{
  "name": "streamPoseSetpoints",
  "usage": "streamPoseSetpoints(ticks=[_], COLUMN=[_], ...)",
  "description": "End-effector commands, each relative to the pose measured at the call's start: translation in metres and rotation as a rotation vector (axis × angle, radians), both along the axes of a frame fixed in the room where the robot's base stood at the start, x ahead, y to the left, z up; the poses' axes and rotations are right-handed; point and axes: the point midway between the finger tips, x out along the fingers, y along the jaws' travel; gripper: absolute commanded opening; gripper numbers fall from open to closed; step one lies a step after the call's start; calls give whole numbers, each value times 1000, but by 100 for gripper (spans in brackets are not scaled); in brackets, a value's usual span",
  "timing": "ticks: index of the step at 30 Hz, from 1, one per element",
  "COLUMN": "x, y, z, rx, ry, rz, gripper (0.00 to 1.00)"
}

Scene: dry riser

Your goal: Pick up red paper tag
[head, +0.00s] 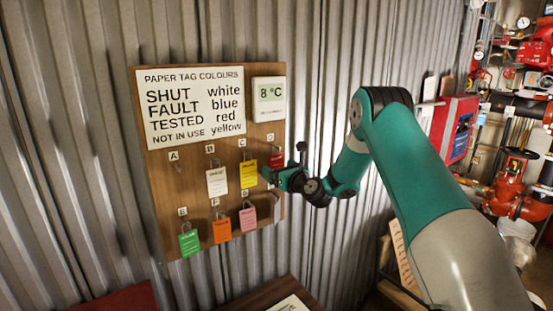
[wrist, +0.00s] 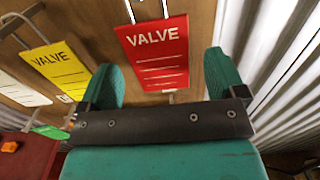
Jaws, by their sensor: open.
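The red paper tag (head: 276,160) hangs on the wooden board below hook label D, partly hidden by my gripper in the head view. In the wrist view the red tag (wrist: 155,55), printed "VALVE", hangs upright in the gap between my two green fingers. My gripper (head: 268,174) is open and empty, right at the board. In the wrist view the fingers of my gripper (wrist: 160,78) stand to the left and right of the tag, apart from it. The tag's lower edge shows just above the dark gripper bar.
A yellow tag (head: 248,174) hangs just left of the red one, with a white tag (head: 217,181) beyond it. Pink (head: 248,218), orange (head: 222,230) and green (head: 189,243) tags hang below. Corrugated wall is to the right.

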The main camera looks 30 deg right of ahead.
Motion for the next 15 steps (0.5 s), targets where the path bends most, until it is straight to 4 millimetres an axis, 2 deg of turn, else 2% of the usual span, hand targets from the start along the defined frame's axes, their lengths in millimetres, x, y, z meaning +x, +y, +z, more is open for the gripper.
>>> streamPoseSetpoints(ticks=[1, 6, 13, 14, 15], x=[7, 22, 23, 23, 23], y=[1, 1, 1, 1, 1], z=[5, 2, 0, 0, 0], rx=[-1, 0, 0, 0, 0], ry=[0, 1, 1, 1, 1], rz=[2, 1, 0, 0, 0], gripper=[89, 89, 89, 85, 76])
